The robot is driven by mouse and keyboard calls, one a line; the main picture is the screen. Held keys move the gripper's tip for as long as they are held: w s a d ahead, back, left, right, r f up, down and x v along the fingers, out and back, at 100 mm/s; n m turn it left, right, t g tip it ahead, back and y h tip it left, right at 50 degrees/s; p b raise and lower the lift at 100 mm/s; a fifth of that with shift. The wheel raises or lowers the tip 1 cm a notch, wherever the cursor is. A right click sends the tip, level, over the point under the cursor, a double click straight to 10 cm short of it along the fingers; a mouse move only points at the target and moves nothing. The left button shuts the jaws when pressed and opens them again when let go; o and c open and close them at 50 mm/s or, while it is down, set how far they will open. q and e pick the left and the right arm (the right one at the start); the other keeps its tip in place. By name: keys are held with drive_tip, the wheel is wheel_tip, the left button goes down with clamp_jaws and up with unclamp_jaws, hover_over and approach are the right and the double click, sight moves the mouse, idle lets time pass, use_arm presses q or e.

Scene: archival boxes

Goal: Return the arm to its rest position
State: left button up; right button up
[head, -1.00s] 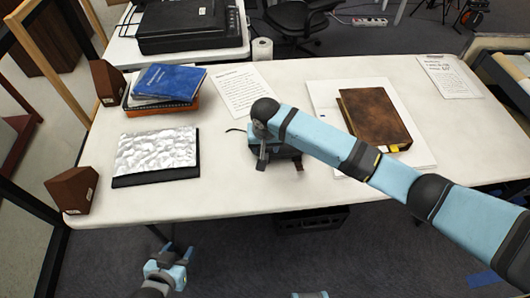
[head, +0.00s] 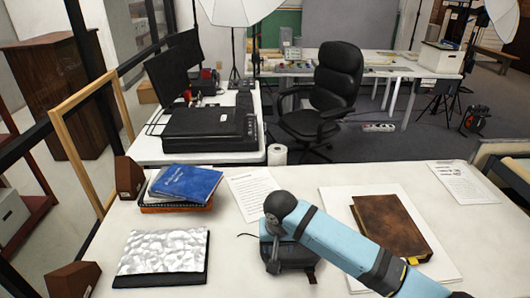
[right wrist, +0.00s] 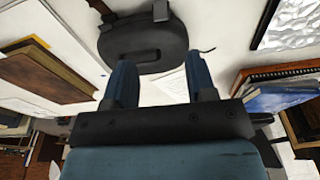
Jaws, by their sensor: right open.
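My right arm (head: 340,245) reaches in from the lower right of the head view, over the middle of the white table. Its wrist bends down at the end, and the gripper is partly hidden there. In the right wrist view, the two blue fingers of my right gripper (right wrist: 160,85) stand apart with nothing between them. A dark rounded device (right wrist: 145,38) with a thin cable lies beyond the fingertips. My left gripper is out of view.
On the white table (head: 100,240) are stacked books (head: 187,183), a silvery crumpled sheet on a dark board (head: 163,252), brown bookends (head: 128,177), a printed page (head: 250,193) and a brown book (head: 390,228) right of the arm. A side table holds a black scanner (head: 212,130).

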drive_tip(key=s+f+n+t+y+p, duration=0.25)
drive_tip(key=s+f+y+p, duration=0.2)
drive_tip(key=s+f, duration=0.4)
drive_tip(key=s+d+r+t+h+p, duration=0.1)
drive_tip(key=s+d+t, duration=0.6)
drive_tip(key=s+d, duration=0.7)
drive_tip(key=s+n+p, duration=0.1)
drive_tip(key=s, duration=0.2)
drive_tip(key=shift+w+a, duration=0.1)
drive_tip(key=shift+a, duration=0.05)
